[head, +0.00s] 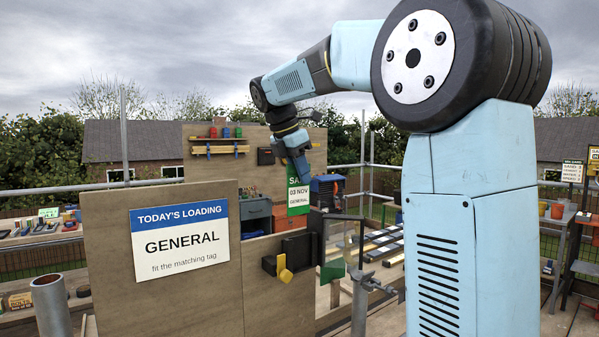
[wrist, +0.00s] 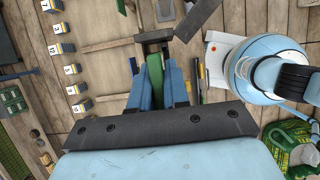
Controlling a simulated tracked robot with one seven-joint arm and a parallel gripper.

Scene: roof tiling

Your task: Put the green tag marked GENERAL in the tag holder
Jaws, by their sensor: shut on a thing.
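My gripper (head: 297,172) is shut on the upper end of a green and white tag (head: 298,200), which hangs upright below it. The tag reads 03 NOV and GENERAL; its top line is partly covered by my fingers. In the wrist view the tag (wrist: 155,80) shows as a green strip between my blue fingers (wrist: 157,88). A dark bracket with a yellow part (head: 284,268), perhaps the tag holder, is on the wooden board below the tag. In the wrist view a dark bracket (wrist: 155,37) lies beyond the tag's end; contact cannot be told.
A sign (head: 180,240) on the wooden board (head: 110,270) reads TODAY'S LOADING, GENERAL, fit the matching tag. A dark frame with a green panel (head: 332,270) stands right of the bracket. Scaffold poles (head: 360,305) stand close by. Labelled blocks (wrist: 62,48) line the wrist view's left.

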